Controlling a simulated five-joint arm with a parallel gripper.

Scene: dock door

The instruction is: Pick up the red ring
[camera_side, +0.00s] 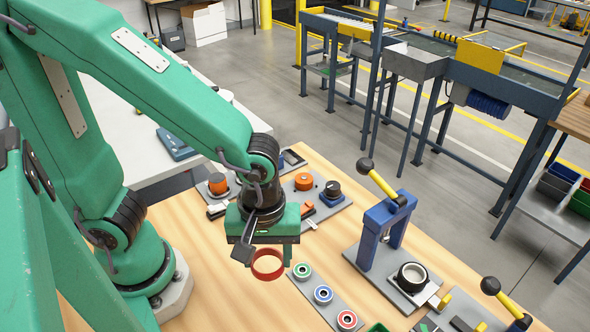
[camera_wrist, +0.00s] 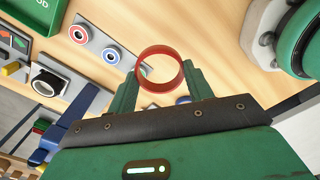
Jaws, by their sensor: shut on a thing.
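The red ring (camera_side: 267,264) is a short open band. My gripper (camera_side: 268,258) is shut on it and holds it up; how high above the wooden table it hangs is hard to tell. In the wrist view the red ring (camera_wrist: 161,69) sits between the two green fingers of my gripper (camera_wrist: 161,80), with its opening facing the camera. Part of the ring's outer side is hidden by the fingers.
A grey plate (camera_side: 325,296) with green, blue and red round pieces lies just right of the ring. A blue lever press (camera_side: 385,230) with a yellow handle stands further right. Orange-topped parts (camera_side: 303,182) sit behind my gripper. Bare wood (camera_side: 225,305) shows in front left.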

